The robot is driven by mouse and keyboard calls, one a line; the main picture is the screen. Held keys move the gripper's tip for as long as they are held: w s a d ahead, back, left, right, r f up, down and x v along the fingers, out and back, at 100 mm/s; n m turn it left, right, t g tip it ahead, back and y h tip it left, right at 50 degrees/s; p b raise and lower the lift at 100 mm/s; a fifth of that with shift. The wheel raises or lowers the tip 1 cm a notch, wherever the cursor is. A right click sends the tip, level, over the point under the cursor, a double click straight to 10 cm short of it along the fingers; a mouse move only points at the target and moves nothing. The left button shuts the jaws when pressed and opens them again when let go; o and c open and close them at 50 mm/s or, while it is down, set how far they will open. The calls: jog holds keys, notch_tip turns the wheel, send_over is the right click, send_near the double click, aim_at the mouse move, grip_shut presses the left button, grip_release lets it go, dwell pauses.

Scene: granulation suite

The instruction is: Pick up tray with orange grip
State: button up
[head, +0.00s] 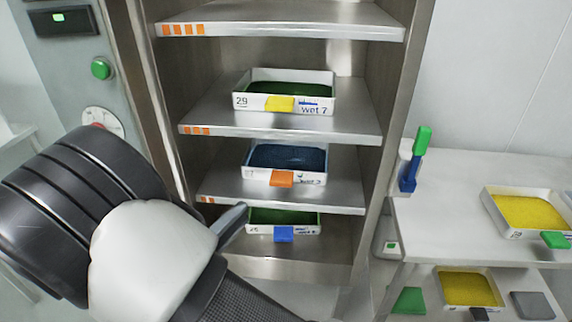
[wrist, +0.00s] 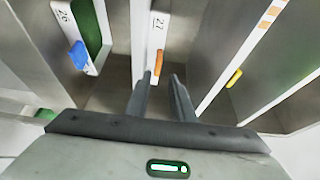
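The tray with the orange grip (head: 255,173) is white, holds dark blue material and sits on a middle shelf in the head view. Its orange grip (head: 282,178) faces front. In the wrist view the tray's front wall (wrist: 155,32), marked 27, and its orange grip (wrist: 159,62) show just beyond the fingertips. My gripper (wrist: 162,77) is open, with a gap between its two fingers and nothing held. The grip appears ahead of the gap; I cannot tell the exact distance. In the head view my arm hides most of the gripper.
A yellow-grip tray (head: 322,103) stands on the shelf above, and a blue-grip tray (head: 258,229) below. Steel shelf edges (head: 340,203) and cabinet sides are close to the gripper. A white table (head: 440,215) with a yellow-filled tray (head: 492,205) stands at right.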

aim_at(274, 184)
jog(key=b+x, duration=0.1)
jog(key=x, duration=0.8)
jog(key=shift+w+d, duration=0.25)
jog(key=shift+d, duration=0.05)
jog(key=x, duration=0.1)
jog(key=b+x, duration=0.1)
jog(key=x, duration=0.2)
jog(key=shift+d+f+b, duration=0.25)
jog(key=shift+d+b, duration=0.05)
jog(key=shift+d, duration=0.05)
jog(key=shift+w+d+r, duration=0.1)
jog(key=shift+w+d, duration=0.1)
jog(key=shift+w, duration=0.15)
grip_shut()
